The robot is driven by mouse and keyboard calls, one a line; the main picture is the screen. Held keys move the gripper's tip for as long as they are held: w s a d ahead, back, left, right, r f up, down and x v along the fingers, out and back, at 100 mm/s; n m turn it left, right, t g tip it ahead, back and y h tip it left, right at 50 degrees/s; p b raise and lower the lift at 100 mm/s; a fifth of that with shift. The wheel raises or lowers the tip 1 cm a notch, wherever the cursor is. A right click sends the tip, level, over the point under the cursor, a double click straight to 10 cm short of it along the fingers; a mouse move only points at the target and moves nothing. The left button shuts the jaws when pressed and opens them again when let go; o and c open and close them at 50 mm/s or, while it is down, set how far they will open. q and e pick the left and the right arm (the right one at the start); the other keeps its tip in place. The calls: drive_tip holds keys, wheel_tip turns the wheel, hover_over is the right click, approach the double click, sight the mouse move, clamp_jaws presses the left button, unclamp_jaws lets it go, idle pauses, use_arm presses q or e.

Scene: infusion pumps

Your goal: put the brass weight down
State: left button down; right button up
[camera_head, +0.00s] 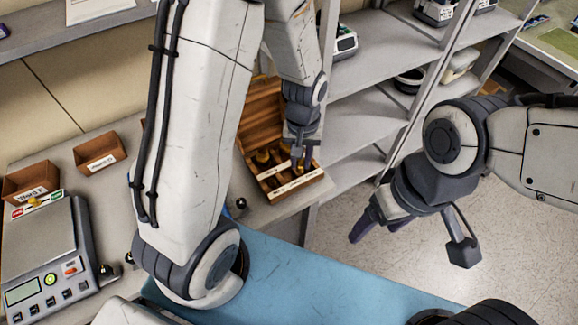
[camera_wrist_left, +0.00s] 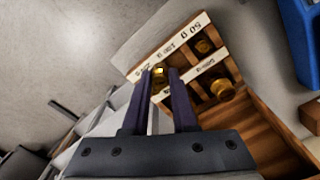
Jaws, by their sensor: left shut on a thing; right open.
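My left gripper (camera_head: 298,165) points down over the compartments of an open wooden weight box (camera_head: 249,112) on the counter. In the left wrist view its two dark fingers (camera_wrist_left: 161,78) are shut on a small brass weight (camera_wrist_left: 160,72), at the labelled edge of the box (camera_wrist_left: 243,62). I cannot tell whether the weight touches the box. My right gripper (camera_head: 378,230) is open and empty, above the floor at the right.
A digital scale (camera_head: 42,245) stands at the left, with a small yellow object (camera_head: 33,202) at its back. Small brown bins (camera_head: 100,152) stand behind. Grey shelves (camera_head: 370,120) rise right of the box. A blue mat (camera_head: 310,280) lies in front, mostly bare.

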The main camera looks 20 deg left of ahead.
use_arm(q)
drive_tip(key=a, duration=0.1)
drive_tip(key=a+f, duration=0.2)
drive_tip(key=shift+w+a, duration=0.1)
drive_tip(key=shift+w, duration=0.15)
drive_tip(key=shift+f+p, duration=0.55)
drive_tip(key=shift+f, duration=1.45)
